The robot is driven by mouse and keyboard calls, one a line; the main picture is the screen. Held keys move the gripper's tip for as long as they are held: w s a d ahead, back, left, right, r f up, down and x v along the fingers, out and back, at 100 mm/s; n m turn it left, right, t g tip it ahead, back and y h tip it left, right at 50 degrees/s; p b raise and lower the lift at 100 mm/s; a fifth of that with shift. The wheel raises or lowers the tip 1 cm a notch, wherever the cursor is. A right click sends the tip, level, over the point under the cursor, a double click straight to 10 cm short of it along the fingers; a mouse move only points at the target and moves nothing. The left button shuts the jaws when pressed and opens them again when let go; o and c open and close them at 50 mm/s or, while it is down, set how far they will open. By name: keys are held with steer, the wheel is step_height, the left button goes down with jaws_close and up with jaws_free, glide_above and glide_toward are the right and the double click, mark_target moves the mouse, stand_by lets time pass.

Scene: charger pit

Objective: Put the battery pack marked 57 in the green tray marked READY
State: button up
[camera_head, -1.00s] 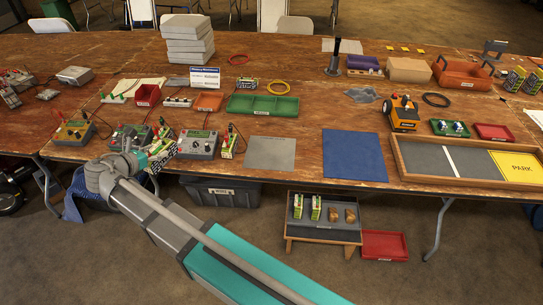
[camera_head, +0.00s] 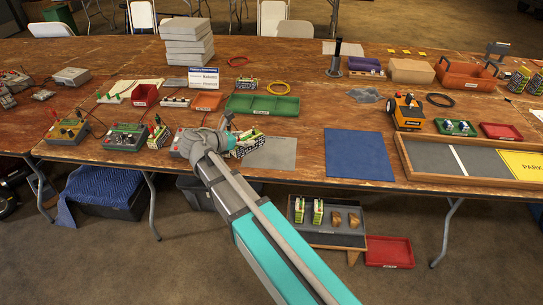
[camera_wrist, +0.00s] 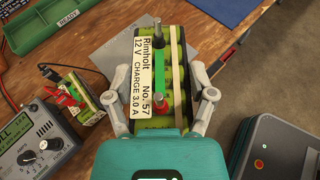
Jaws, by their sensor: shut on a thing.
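The battery pack marked 57 (camera_wrist: 146,70) is yellow-green with a white label reading Rimholt, 12 V, No. 57. My gripper (camera_wrist: 161,105) is shut on it, a finger on each side. In the head view the pack (camera_head: 254,147) is beyond my gripper (camera_head: 232,146), over or near the grey mat; its height above the table is unclear. The green tray marked READY (camera_head: 262,112) is behind it, divided into compartments and looking empty. Its marked edge (camera_wrist: 67,20) shows at the wrist view's upper left.
Another pack (camera_wrist: 80,100) with a red clip stands beside a charger (camera_wrist: 35,150), left of my held pack. More chargers (camera_head: 125,137) line the table to the left. The grey mat (camera_head: 283,153) and blue mat (camera_head: 357,155) are bare.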

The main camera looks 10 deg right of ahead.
mark_target(249, 139)
steer(key=shift+d+f+m+g+h, duration=0.15)
steer(key=shift+d+f, duration=0.05)
steer(key=shift+d, duration=0.55)
steer(key=shift+d+f+m+g+h, duration=0.15)
steer(key=shift+d, duration=0.6)
steer(key=shift+w+d+f+b, duration=1.15)
steer(key=shift+w+f+b, duration=0.4)
steer(key=shift+w, duration=0.3)
steer(key=shift+w+d+f+b, duration=1.1)
steer(key=shift+w+f+b, duration=0.45)
steer(key=shift+w, duration=0.35)
steer(key=shift+w+d+f+b, duration=1.15)
steer(key=shift+w+f+b, duration=0.25)
steer(key=shift+w+b, duration=0.35)
steer(key=shift+w, duration=0.15)
steer(key=shift+w+d+f+b, duration=0.25)
steer(key=shift+w+f+b, duration=0.15)
steer(key=shift+f+b, duration=0.2)
steer(key=shift+s+f+b, duration=0.1)
steer(key=shift+f+b, duration=1.2)
steer(key=shift+f, duration=0.1)
steer(key=shift+f, duration=0.1)
